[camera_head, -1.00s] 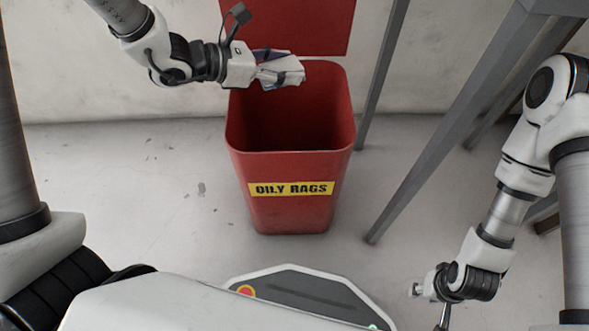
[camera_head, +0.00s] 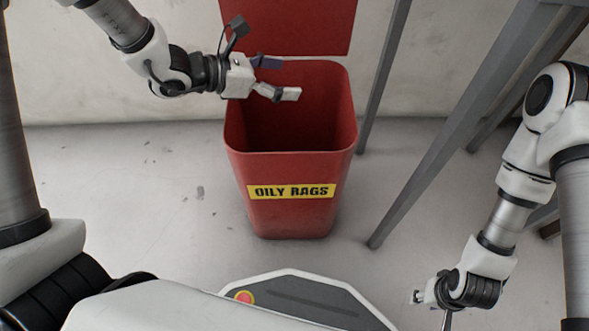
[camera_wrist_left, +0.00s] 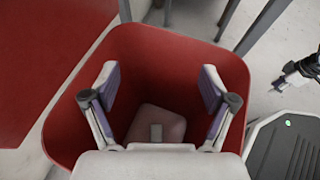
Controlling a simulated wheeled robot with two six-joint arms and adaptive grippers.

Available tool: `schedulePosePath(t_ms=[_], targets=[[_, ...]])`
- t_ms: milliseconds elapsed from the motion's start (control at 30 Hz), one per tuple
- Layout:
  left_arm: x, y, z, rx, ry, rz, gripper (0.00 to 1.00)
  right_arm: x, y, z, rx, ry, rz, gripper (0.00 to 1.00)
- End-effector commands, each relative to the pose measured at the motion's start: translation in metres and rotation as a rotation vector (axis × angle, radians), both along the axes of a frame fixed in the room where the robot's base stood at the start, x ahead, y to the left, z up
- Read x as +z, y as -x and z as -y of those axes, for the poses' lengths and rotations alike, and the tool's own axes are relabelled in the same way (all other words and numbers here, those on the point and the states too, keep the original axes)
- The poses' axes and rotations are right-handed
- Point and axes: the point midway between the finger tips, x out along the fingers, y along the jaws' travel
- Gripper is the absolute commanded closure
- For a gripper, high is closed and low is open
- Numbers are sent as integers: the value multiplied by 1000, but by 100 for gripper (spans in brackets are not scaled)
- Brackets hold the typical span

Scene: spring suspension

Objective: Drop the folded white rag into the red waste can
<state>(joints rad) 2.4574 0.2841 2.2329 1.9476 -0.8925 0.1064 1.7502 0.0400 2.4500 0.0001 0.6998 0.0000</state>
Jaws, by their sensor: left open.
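The red waste can (camera_head: 290,215) stands open on the floor with a yellow "OILY RAGS" label. My left gripper (camera_head: 279,78) is over the rear left of its opening, with its fingers spread and nothing between them. In the left wrist view my left gripper (camera_wrist_left: 158,88) is open above the can (camera_wrist_left: 75,125). A pale pinkish square, which looks like the folded rag (camera_wrist_left: 172,122), lies low inside the can; its lower edge is hidden by the gripper. The head view does not show it. My right gripper (camera_head: 430,306) is low at the right, its fingers too small to judge.
The can's raised red lid (camera_head: 290,25) stands upright behind the opening. Grey metal table legs (camera_head: 450,125) stand right of the can. The floor (camera_head: 130,175) to the left is clear. A pale wall (camera_head: 100,95) is behind.

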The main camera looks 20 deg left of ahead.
Motion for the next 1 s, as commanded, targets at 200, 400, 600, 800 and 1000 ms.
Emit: schedulePosePath(t_ms=[200, 400, 600, 800, 1000], targets=[[16, 19, -28, 6, 10, 4, 16, 0, 0, 0, 0, 0, 0, 60], [31, 41, -56, 3, 11, 4, 16, 0, 0, 0, 0, 0, 0, 60], [41, 58, -75, -5, 10, 0, 16, 0, 0, 0, 0, 0, 0, 60], [44, 63, -84, 0, 2, 2, 16, 0, 0, 0, 0, 0, 0, 60], [44, 63, -85, 0, 1, 1, 16, 0, 0, 0, 0, 0, 0, 60]])
